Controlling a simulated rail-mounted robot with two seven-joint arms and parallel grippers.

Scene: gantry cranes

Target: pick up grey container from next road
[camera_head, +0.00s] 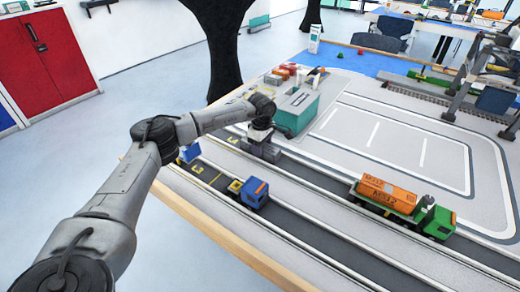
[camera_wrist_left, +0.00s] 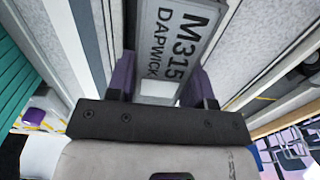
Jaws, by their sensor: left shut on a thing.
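The grey container (camera_wrist_left: 177,38), lettered "M315 DAPWICK", fills the upper middle of the left wrist view. My left gripper (camera_wrist_left: 160,78) is shut on it, with a purple finger along each side. In the head view my left gripper (camera_head: 260,137) points down over the road area, left of the teal block. The grey container (camera_head: 261,151) shows there as a small grey shape under the gripper, partly hidden by it. I cannot tell whether its underside touches the road. My right gripper is not in view.
A blue truck (camera_head: 250,192) with an empty yellow-marked bed stands on the near road; another blue truck (camera_head: 189,152) is partly behind my arm. A green truck (camera_head: 435,221) carries an orange container (camera_head: 386,194). The teal block (camera_head: 297,109) stands close right of the gripper.

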